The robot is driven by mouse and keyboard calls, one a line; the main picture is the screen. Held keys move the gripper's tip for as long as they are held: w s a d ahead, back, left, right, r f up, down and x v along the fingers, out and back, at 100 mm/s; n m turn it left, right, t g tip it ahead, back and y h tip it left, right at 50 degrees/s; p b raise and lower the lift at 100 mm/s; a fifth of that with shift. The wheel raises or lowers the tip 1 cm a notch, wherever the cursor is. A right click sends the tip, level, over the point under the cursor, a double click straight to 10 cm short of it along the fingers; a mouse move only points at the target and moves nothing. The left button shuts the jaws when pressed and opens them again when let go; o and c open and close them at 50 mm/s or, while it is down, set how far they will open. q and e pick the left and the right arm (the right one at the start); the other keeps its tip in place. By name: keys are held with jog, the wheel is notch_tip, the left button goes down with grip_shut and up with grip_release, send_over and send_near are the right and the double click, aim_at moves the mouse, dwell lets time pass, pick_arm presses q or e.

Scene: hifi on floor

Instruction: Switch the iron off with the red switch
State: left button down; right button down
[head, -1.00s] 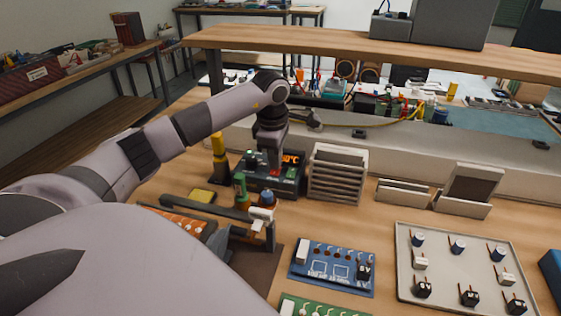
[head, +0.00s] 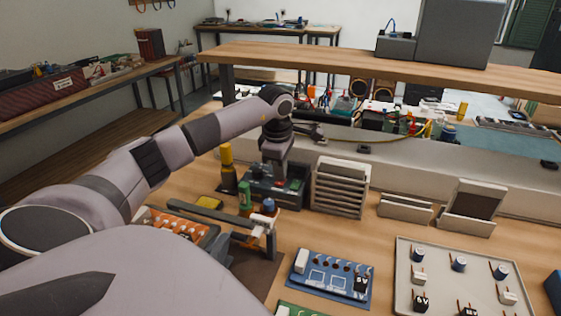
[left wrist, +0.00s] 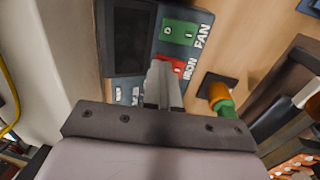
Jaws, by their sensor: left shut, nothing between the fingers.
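The dark control station (head: 290,196) stands on the bench below my left gripper (head: 272,180). In the left wrist view its red switch (left wrist: 178,64), marked IRON, shows beside a green switch (left wrist: 181,32) marked FAN. The station's display (left wrist: 131,40) is dark. My left gripper (left wrist: 163,72) is shut and empty, its fingertips at the red switch and covering part of it. I cannot tell whether they touch it. A yellow-handled tool (head: 227,162) stands upright left of the station. My right gripper is out of view.
A slotted grey rack (head: 340,186) stands close right of the station. A blue board (head: 330,278) and a parts tray (head: 440,265) lie nearer. A wooden shelf (head: 400,67) spans behind.

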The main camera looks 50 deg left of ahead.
aim_at(279, 182)
pick_arm(q)
jog(key=shift+s+d+f, duration=0.55)
jog(key=shift+d, duration=0.05)
jog(key=shift+r, duration=0.15)
jog(key=shift+r+p, duration=0.3)
jog(key=shift+p, duration=0.2)
notch_tip(279, 182, up, 4)
jog(key=p, duration=0.3)
jog(key=shift+a, duration=0.1)
notch_tip(279, 182, up, 10)
jog(key=s, duration=0.1)
jog(key=shift+d+b, duration=0.3)
jog(key=shift+b, duration=0.05)
